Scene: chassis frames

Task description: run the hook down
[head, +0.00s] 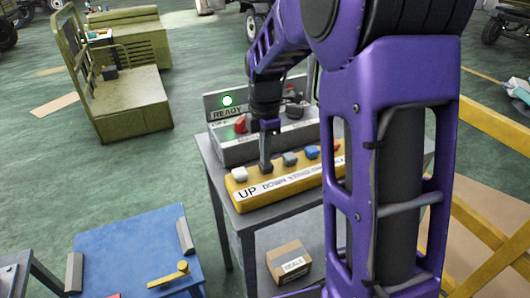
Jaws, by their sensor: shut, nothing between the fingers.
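A yellow control box (262,193) lies on a grey table, its front edge labelled "UP", "DOWN" and further words partly hidden by my arm. A white button (239,174) sits above "UP". My gripper (266,163) points down, shut and empty, with its tips at the spot above "DOWN". The tips hide what is under them, and I cannot tell whether they touch or press it. To the right are a grey-green button (290,159) and a blue button (312,152). No hook shows in this view.
Behind the yellow box stands a grey panel (232,154) with a lit green lamp (227,101) marked "READY" and a red knob (241,124). A cardboard box (288,263) lies below. A blue table (130,245) stands front left. Yellow rails (490,225) stand at right.

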